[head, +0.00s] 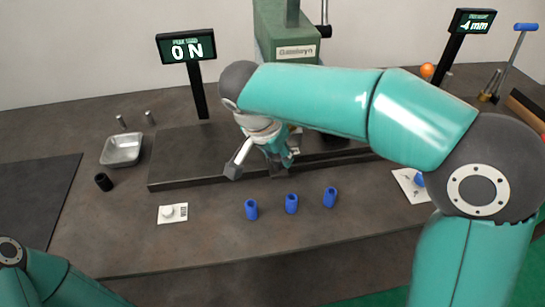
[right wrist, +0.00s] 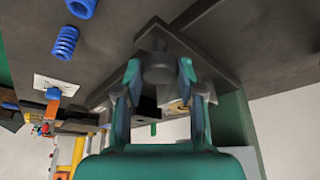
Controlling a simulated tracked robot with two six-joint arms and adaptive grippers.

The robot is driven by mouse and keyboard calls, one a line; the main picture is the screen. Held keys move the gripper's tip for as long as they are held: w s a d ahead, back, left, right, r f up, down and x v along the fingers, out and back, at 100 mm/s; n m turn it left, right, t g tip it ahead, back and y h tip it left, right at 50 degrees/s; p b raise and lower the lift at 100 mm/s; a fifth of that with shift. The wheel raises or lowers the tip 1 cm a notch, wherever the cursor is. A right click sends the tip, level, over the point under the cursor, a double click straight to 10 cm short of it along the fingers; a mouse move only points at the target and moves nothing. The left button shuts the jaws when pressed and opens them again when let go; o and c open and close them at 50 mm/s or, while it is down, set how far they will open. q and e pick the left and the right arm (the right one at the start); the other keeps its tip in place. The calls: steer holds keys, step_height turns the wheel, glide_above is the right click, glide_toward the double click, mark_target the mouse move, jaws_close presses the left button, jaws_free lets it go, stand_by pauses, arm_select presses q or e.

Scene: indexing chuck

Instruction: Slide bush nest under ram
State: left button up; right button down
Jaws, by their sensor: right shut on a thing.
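The green press (head: 285,35) stands at the back centre on a long dark base (head: 190,155). My right arm crosses in front of it and hides the ram and most of its working area. My right gripper (head: 280,163) is low over the base in front of the press. In the right wrist view, my right gripper (right wrist: 161,72) is shut on a dark grey round knob (right wrist: 159,68), with one finger on each side. I cannot tell the bush nest apart from the dark parts around the knob. My left gripper is out of view.
The left display (head: 187,48) reads 0 N, the right display (head: 473,22) 4 mm. The front table strip is clear.

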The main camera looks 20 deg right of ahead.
steer(key=shift+d, duration=0.3)
steer(key=c, duration=0.7)
jaws_free()
steer(key=shift+d, duration=0.2)
steer(key=shift+a, duration=0.15)
steer(key=shift+r, duration=0.1)
steer(key=v, duration=1.1)
steer(key=shift+s+a+r, duration=0.1)
steer(key=shift+a+r, duration=0.05)
steer(key=shift+r, duration=0.15)
